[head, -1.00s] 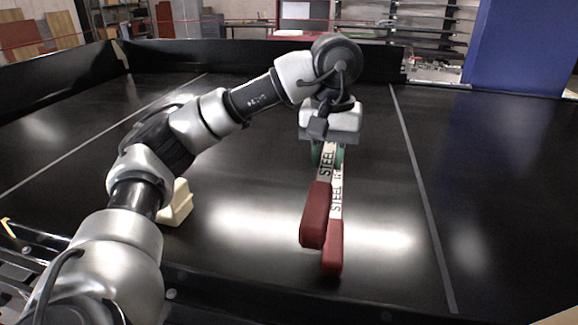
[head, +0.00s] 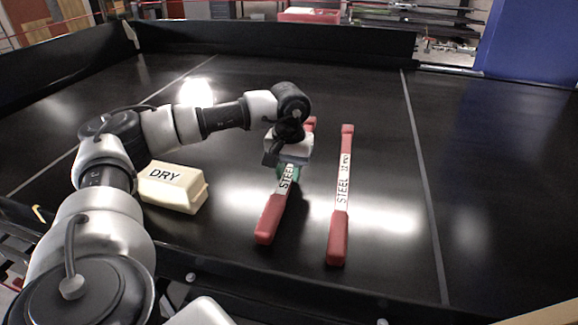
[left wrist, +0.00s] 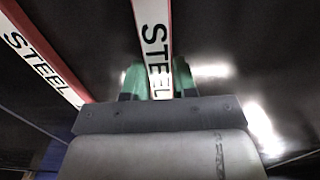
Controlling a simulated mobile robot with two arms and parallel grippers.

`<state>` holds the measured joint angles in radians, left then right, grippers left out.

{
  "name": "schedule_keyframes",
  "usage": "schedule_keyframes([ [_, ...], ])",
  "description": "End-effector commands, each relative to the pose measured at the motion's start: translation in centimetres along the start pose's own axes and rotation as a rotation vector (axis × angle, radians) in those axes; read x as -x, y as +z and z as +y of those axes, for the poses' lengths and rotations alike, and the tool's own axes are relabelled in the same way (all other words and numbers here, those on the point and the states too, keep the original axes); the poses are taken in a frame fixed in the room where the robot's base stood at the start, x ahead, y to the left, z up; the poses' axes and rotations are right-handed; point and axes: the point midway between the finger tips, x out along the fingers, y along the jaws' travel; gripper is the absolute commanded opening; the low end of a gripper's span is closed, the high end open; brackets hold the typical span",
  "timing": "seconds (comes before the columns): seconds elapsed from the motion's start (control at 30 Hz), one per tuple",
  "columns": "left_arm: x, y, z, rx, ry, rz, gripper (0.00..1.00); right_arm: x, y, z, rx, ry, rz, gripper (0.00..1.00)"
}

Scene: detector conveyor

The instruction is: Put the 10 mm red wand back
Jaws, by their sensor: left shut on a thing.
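My left gripper (head: 289,172) is shut on a wand with red ends and a white middle marked STEEL (head: 270,215). The gripper covers part of its label, so its size cannot be read. In the left wrist view the green fingers (left wrist: 160,84) close on the white band of this wand (left wrist: 153,35). A second red-ended wand (head: 338,235) lies to its right on the black belt. Its label reads STEEL and seems to say 12 mm. The two wands are apart. I cannot tell whether the held wand touches the belt. My right gripper is not in view.
A cream block marked DRY (head: 172,187) stands on the belt (head: 385,270) left of the wands, near my left arm. Black side walls (head: 270,38) edge the belt. A blue panel (head: 530,40) stands at the back right. The belt right of the second wand is clear.

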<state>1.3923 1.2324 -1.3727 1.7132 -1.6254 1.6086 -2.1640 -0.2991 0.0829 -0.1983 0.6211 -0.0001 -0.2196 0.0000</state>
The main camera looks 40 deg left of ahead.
Motion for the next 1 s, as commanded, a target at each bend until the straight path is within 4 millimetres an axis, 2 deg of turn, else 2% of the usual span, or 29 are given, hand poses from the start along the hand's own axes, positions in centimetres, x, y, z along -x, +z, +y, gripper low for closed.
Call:
schedule_keyframes([
  [0.03, -0.1, 0.0, 0.0, 0.001, 0.001, 0.001, 0.0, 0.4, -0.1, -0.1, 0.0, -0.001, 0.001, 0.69],
  [0.4, -0.9, 0.0, 0.0, 0.001, 0.001, 0.001, 0.0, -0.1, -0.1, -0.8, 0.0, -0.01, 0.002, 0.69],
  [0.43, -0.9, 0.0, 0.0, 0.001, 0.001, 0.001, 0.29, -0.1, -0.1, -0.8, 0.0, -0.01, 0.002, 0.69],
  [0.6, -0.8, 0.0, 0.0, 0.001, 0.001, 0.001, 0.53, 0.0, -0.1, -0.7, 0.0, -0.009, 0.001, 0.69],
  [0.93, -0.2, 0.0, 0.0, 0.001, 0.002, 0.002, 0.53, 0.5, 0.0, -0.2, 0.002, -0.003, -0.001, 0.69],
  [1.0, 0.1, -0.1, 0.1, 0.001, 0.004, 0.004, 0.53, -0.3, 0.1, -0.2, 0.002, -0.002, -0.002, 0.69],
])
